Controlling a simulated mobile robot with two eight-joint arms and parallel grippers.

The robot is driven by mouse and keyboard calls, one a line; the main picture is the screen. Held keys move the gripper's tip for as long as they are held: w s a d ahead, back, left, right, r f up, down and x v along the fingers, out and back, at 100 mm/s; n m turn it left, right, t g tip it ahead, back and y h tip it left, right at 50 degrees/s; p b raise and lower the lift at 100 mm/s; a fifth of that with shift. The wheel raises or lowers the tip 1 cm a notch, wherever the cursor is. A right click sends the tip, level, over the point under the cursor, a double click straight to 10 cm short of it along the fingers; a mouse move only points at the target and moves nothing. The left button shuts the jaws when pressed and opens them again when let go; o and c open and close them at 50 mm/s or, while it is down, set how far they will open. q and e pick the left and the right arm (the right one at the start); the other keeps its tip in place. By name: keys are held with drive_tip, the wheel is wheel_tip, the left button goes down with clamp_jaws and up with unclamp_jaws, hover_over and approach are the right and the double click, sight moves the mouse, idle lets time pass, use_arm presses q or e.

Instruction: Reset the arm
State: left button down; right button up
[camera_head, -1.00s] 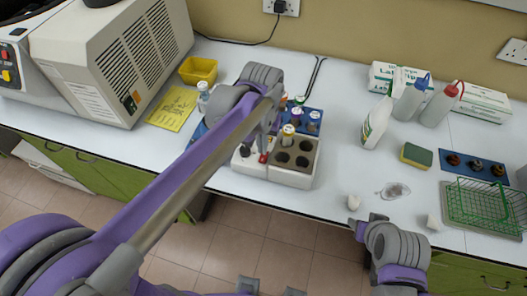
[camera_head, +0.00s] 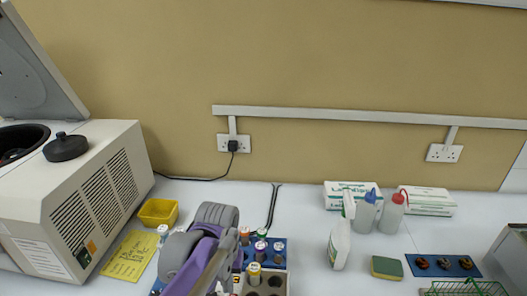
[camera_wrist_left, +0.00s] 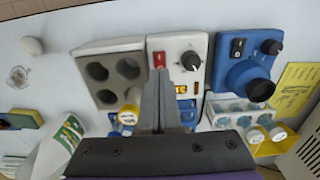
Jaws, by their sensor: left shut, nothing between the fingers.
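My left gripper (camera_wrist_left: 160,85) is in the middle of the left wrist view, its fingers shut together with nothing between them. It is above the white control unit (camera_wrist_left: 185,60) with a red switch and a black knob. In the head view my left arm comes up from the bottom edge, and its fingers cannot be made out clearly there. My right gripper is not in the head view. A grey block with empty round holes (camera_wrist_left: 112,72) is to the left of the fingers in the wrist view. A yellow-capped tube (camera_wrist_left: 129,114) is close beside the fingers.
A blue device (camera_wrist_left: 245,65) and a rack of capped vials (camera_wrist_left: 235,112) are beside the control unit. In the head view, a centrifuge (camera_head: 75,200) with a raised lid is left. Bottles (camera_head: 390,212), a spray bottle (camera_head: 340,245) and a sponge (camera_head: 387,267) are right.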

use_arm(q)
drive_tip(key=s+a+f+t, duration=0.3)
drive_tip(key=s, duration=0.3)
drive_tip(key=s+a+f+t, duration=0.2)
drive_tip(key=s+a+f, duration=0.1)
drive_tip(key=s, duration=0.3)
drive_tip(key=shift+a+t, duration=0.25)
drive_tip(key=shift+t, duration=0.15)
